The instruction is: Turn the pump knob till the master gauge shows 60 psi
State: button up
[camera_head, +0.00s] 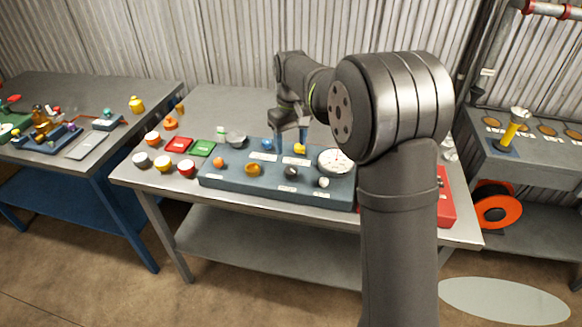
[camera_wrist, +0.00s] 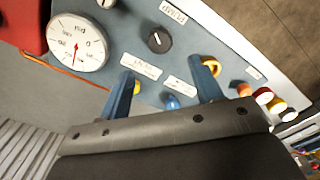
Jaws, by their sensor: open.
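The pump knob is a round black knob (camera_head: 291,171) on the front part of a blue-grey panel (camera_head: 225,181). In the wrist view the knob (camera_wrist: 160,40) has a light pointer mark and sits beside a PUMP label (camera_wrist: 173,11). The white round master gauge (camera_head: 336,160) is at the panel's right end. In the wrist view the gauge (camera_wrist: 78,42) shows a thin needle; its numbers are too small to read surely. My gripper (camera_head: 291,147) is open and empty above the panel, behind the knob. In the wrist view its fingers (camera_wrist: 163,68) are apart, short of the knob.
Near the fingers are a yellow knob (camera_head: 300,149), a blue knob (camera_head: 267,143) and a brass-coloured knob (camera_head: 252,169). A white knob (camera_head: 323,182) is right of the pump knob. Coloured caps, including a red one (camera_head: 186,168), stand left of the panel. A red box (camera_head: 446,200) is at right.

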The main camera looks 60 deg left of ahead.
aim_at(291, 169)
notch_tip(291, 169, down, 10)
jog(key=shift+r, duration=0.15)
jog(key=shift+c, duration=0.3)
jog(key=c, duration=0.9)
jog(key=shift+m, duration=2.5)
jog(key=o, duration=1)
jog(key=shift+c, duration=0.2)
